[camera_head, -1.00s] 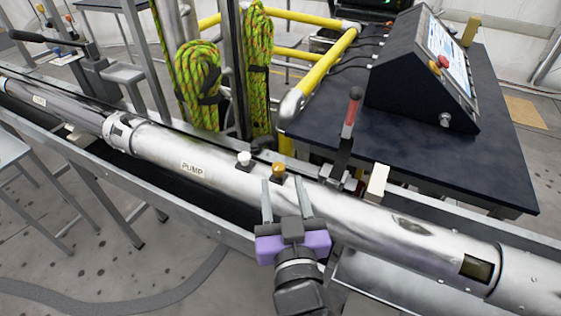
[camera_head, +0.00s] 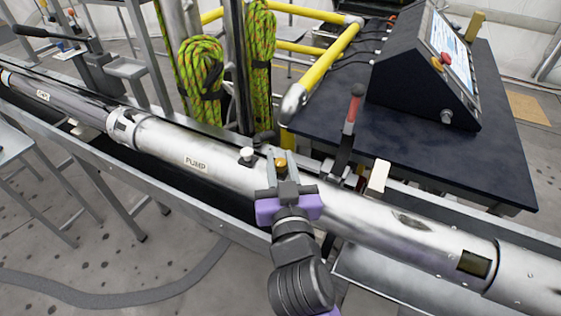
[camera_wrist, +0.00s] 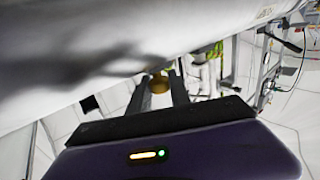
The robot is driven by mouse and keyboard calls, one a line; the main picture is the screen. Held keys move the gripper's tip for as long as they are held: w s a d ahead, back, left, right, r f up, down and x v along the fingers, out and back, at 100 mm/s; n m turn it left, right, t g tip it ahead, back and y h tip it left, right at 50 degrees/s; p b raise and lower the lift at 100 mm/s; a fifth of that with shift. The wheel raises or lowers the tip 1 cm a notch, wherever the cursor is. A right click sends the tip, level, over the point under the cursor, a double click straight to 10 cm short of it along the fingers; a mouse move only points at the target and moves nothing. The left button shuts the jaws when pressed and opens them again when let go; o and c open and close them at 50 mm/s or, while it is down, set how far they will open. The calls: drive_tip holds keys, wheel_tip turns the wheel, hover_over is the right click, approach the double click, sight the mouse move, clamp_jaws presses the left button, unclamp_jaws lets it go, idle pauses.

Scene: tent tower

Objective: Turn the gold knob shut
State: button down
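The gold knob (camera_head: 281,163) sits on top of the silver pipe (camera_head: 160,139), to the right of a white knob (camera_head: 247,155) and the PUMP label. My gripper (camera_head: 281,166), with a purple body, is at the pipe with its two fingers apart, one on each side of the gold knob. In the wrist view the gold knob (camera_wrist: 158,83) shows between the finger ends of my gripper (camera_wrist: 158,90). The fingers look open, with no clear contact on the knob. The knob's stem is hidden.
A red-handled lever (camera_head: 350,121) and a pale block (camera_head: 378,177) stand just behind the pipe to the right. A dark table (camera_head: 420,150) with a control console (camera_head: 425,75) is beyond. Coiled green ropes (camera_head: 200,80) hang behind the pipe.

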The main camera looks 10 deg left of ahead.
drive_tip(key=shift+a+f+m+h+b, duration=0.15)
drive_tip(key=shift+m+h+b, duration=0.15)
drive_tip(key=shift+h+b, duration=0.3)
drive_tip(key=shift+f+m+h+b, duration=0.15)
drive_tip(key=shift+m+h+b, duration=0.3)
drive_tip(key=shift+b, duration=0.75)
drive_tip(key=m+h+b, duration=0.3)
drive_tip(key=h+b, duration=0.2)
drive_tip(key=m+g+h+b, duration=0.1)
drive_tip(key=m+h+b, duration=0.1)
drive_tip(key=h+b, duration=0.1)
drive_tip(key=m+g+h+b, duration=0.1)
drive_tip(key=m+h+b, duration=0.2)
drive_tip(key=h, duration=0.2)
drive_tip(key=shift+m+g, duration=0.25)
drive_tip(key=shift+g, duration=0.15)
drive_tip(key=m+g+h+b, duration=0.4)
drive_tip(key=g+h, duration=0.1)
drive_tip(key=shift+r+m+g+b, duration=0.2)
drive_tip(key=shift+m+g+b, duration=0.1)
drive_tip(key=shift+m+b, duration=0.1)
drive_tip(key=shift+g, duration=0.3)
drive_tip(key=c, duration=1.2)
unclamp_jaws()
drive_tip(key=shift+r, duration=0.1)
